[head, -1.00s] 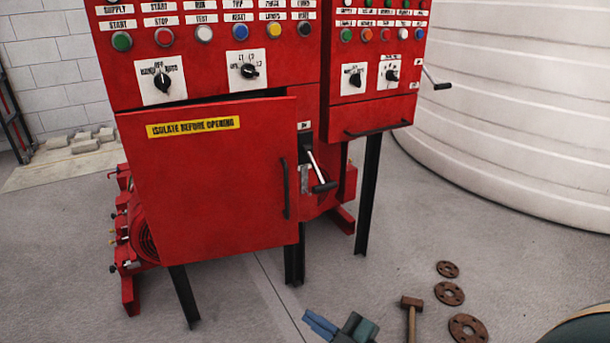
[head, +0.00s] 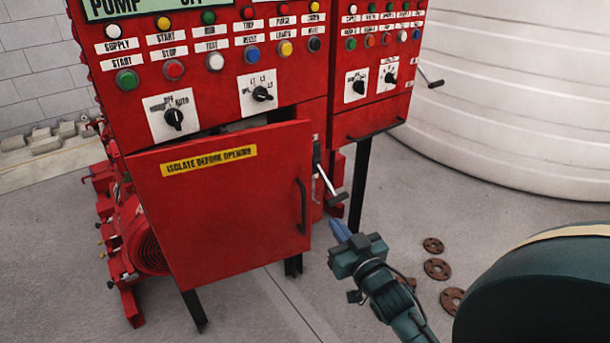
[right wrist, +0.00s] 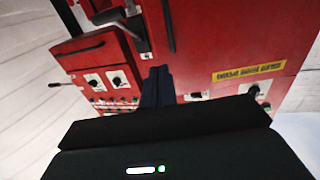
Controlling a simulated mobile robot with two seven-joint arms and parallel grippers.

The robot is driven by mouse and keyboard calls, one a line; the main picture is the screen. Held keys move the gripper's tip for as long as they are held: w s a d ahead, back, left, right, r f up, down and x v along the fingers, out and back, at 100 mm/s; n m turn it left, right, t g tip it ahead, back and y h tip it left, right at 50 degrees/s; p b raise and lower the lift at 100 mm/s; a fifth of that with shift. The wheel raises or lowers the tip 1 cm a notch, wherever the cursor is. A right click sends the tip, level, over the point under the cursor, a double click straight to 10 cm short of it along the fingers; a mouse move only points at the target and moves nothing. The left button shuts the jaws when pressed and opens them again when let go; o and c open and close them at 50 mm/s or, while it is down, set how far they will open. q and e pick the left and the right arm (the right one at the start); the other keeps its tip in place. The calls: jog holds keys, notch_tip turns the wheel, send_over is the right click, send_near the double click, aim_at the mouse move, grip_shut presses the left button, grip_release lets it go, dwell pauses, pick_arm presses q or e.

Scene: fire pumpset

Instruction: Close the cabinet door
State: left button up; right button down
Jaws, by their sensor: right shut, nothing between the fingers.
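The cabinet door (head: 225,205) is a red panel with a yellow "ISOLATE BEFORE OPENING" label and a black bar handle (head: 301,206) near its right edge. It stands ajar on the red pump cabinet (head: 205,60), with a dark gap along its top and its right edge swung outward. My right gripper (head: 340,232) has blue fingers, shut and empty, just right of the door's lower right edge and apparently apart from it. In the right wrist view the shut fingers (right wrist: 157,86) point toward the cabinet, with the door (right wrist: 235,35) on the right, upside down. My left gripper is not in view.
A lever with a black grip (head: 336,198) sticks out right of the door. A second red cabinet (head: 375,100) stands to the right on dark legs. Rusty flanges (head: 437,268) lie on the floor. A large white tank (head: 520,110) stands behind; red pump equipment is at left.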

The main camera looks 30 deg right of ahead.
aim_at(307, 184)
jog(key=w, duration=0.4)
jog(key=w+d, duration=0.1)
jog(key=w, duration=0.4)
jog(key=w+d, duration=0.1)
jog(key=w, duration=0.4)
jog(key=shift+b, duration=0.4)
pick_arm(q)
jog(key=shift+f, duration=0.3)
